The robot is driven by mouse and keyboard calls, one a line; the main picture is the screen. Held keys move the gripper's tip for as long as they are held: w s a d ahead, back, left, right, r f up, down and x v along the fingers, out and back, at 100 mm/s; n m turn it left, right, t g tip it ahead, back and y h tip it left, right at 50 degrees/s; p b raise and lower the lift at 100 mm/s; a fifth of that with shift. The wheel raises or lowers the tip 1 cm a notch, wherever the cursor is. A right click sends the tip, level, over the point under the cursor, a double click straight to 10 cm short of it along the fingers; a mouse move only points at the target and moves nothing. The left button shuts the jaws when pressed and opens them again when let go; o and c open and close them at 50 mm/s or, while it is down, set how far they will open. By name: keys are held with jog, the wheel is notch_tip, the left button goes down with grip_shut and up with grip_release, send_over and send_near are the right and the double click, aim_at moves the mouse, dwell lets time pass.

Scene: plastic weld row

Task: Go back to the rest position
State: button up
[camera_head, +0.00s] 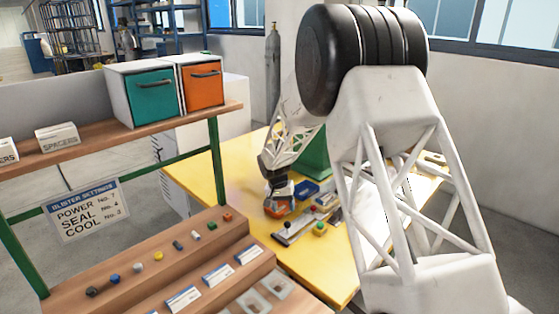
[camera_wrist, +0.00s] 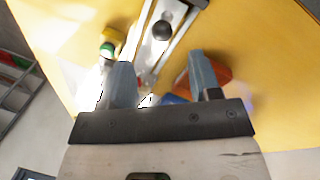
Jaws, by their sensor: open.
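My gripper (camera_wrist: 162,85) is open in the wrist view, with its two grey fingers apart and nothing between them. In the head view my gripper (camera_head: 277,186) hangs over the yellow table (camera_head: 195,170), close to an orange object (camera_head: 278,209). In the wrist view the orange object (camera_wrist: 215,72) lies partly behind the right finger. I cannot tell whether gripper and orange object touch. A metal rail fixture with a black knob (camera_wrist: 162,30) lies ahead of the fingers. It also shows in the head view (camera_head: 290,235).
A green and yellow piece (camera_head: 319,228) sits by the rail. A blue tray (camera_head: 306,189) and a green block (camera_head: 315,155) stand near my arm. A wooden stepped rack (camera_head: 150,285) with small coloured parts is at front left. Teal (camera_head: 152,98) and orange (camera_head: 202,86) drawers sit on the shelf.

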jog(key=s+d+r+t+y, duration=0.1)
jog(key=s+d+r, duration=0.5)
jog(key=s+r, duration=0.55)
jog(key=s+d+r, duration=0.5)
jog(key=s+r, duration=0.6)
jog(key=s, duration=0.2)
jog(key=s+d+r+n+t, duration=0.1)
jog(key=s+d, duration=0.1)
jog(key=s, duration=1.2)
jog(key=s+d+n+t+y, duration=0.1)
jog(key=s+d, duration=0.2)
jog(key=s, duration=1.1)
jog(key=shift+s+d+r, duration=0.15)
jog(key=shift+s+r, duration=0.1)
jog(key=shift+r, duration=0.15)
